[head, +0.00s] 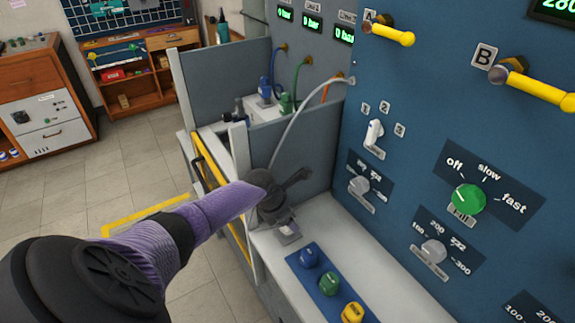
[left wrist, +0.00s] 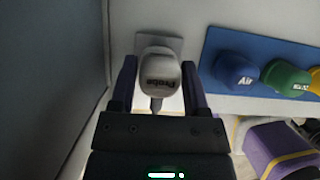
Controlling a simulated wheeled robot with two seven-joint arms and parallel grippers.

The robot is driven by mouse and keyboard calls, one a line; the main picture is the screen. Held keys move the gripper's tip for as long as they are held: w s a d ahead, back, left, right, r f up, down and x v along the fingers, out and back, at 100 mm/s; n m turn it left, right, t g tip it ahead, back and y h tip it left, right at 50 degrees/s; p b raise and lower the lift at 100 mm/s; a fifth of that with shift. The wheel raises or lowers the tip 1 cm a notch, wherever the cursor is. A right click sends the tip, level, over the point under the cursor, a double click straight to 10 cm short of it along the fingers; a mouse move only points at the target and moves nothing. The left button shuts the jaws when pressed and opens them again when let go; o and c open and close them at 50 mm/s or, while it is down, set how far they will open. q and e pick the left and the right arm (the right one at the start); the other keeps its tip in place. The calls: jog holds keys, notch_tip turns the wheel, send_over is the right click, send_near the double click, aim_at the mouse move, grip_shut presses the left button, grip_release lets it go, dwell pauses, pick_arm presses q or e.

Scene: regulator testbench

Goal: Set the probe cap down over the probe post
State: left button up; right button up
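The grey probe cap (left wrist: 160,72), marked "Probe", sits between the fingertips of my left gripper (left wrist: 160,80), which appear to touch both its sides. My right gripper is not seen.
A blue strip (head: 301,265) holds blue (head: 309,256), green (head: 329,284) and yellow (head: 352,312) caps, right of my left gripper. A grey hose (head: 300,115) runs down toward the gripper. A grey divider (head: 315,125) stands behind; the blue control panel (head: 400,110) rises at right.

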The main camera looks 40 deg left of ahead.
pick_arm(q)
jog(key=o, duration=0.5)
jog(key=shift+r, duration=0.1)
jog(key=p+v, duration=0.6)
jog(key=v, duration=0.3)
jog(key=shift+s+a+r+p, duration=0.1)
jog(key=shift+s+r+p, duration=0.1)
jog(key=shift+r+p, duration=0.1)
